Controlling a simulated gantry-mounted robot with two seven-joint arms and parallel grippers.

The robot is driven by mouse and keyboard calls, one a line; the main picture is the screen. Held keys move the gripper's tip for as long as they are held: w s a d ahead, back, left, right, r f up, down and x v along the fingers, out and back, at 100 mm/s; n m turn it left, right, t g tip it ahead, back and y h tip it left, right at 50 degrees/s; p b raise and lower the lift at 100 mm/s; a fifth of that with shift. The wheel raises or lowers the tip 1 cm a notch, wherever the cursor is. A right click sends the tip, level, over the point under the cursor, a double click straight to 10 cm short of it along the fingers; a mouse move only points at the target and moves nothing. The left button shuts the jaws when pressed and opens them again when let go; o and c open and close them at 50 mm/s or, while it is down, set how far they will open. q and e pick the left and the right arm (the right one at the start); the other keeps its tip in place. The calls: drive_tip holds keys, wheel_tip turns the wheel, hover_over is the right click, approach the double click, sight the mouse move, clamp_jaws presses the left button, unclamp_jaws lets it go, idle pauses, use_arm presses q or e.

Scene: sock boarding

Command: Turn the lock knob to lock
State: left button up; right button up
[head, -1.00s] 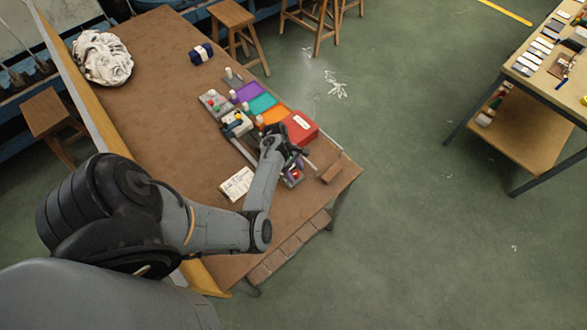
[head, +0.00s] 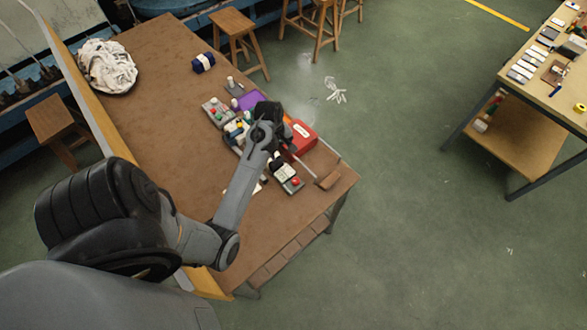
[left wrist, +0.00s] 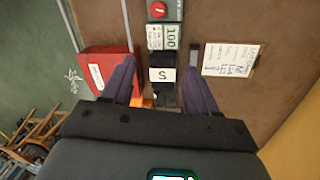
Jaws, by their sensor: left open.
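A small grey box (head: 284,172) with a round red knob (head: 296,182) lies near the front right of the brown table. My left gripper (head: 284,134) is above the table, farther back than the knob. In the left wrist view its fingers (left wrist: 158,72) are spread, with a black piece marked S (left wrist: 162,76) showing between them, and no contact is clear. My right gripper is not in view.
A red box (head: 304,138) and a purple tray (head: 249,101) lie near the arm. A white written card (left wrist: 230,59) lies on the table. The front of the table has bare room.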

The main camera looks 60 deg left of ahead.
use_arm(q)
drive_tip(key=s+d+r+m+t+y+p, duration=0.1)
drive_tip(key=s+d+r+m+y+p, duration=0.1)
drive_tip(key=d+r+m+p, duration=0.4)
drive_tip(key=shift+s+d+r+m+p, duration=0.5)
drive_tip(key=shift+d+r+m, duration=1.85)
drive_tip(key=shift+d+m, duration=1.95)
drive_tip(key=shift+s+d+n, duration=0.1)
drive_tip(key=shift+d+n, duration=0.45)
drive_tip(key=shift+n, duration=0.05)
